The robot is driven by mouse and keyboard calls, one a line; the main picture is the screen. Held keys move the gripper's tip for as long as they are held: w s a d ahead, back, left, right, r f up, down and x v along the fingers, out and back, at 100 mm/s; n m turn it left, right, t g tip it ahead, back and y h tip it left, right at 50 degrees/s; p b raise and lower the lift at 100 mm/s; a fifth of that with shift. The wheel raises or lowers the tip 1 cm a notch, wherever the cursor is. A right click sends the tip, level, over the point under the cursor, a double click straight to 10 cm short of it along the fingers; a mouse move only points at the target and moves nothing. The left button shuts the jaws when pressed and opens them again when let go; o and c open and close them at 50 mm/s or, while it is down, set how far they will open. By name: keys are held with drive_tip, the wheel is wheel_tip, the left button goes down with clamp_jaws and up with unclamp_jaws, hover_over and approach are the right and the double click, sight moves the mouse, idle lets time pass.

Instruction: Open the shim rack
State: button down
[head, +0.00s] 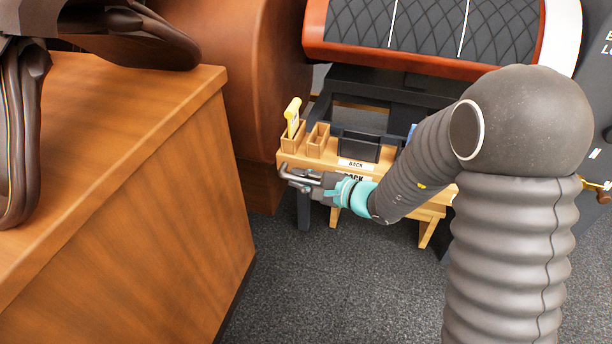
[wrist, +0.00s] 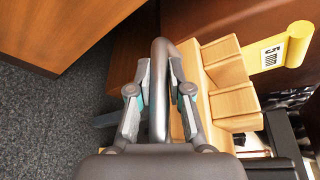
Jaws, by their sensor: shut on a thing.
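The shim rack (head: 316,162) is a light wooden unit on legs with small open-topped boxes and labels on its front; one reads "BACK". My gripper (head: 300,181) is at its front left in the head view. In the wrist view, my gripper (wrist: 160,95) has its fingers on both sides of a thick grey bar (wrist: 159,68), shut on it. The bar bends toward the rack's wooden boxes (wrist: 224,82) at its top end. It looks like a handle, but its full joint with the rack is hidden.
A yellow tag marked "5 mm" (wrist: 283,50) stands in a box at the rack's left. A black tray (head: 360,146) sits beside the boxes. A large wooden counter (head: 130,190) is at left. Grey carpet (head: 320,290) is clear in front.

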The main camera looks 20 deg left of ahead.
drive_tip(key=shift+s, duration=0.3)
drive_tip(key=c, duration=1.1)
unclamp_jaws()
drive_tip(key=shift+d, duration=0.2)
drive_tip(key=v, duration=1.1)
drive_tip(key=shift+d, duration=0.3)
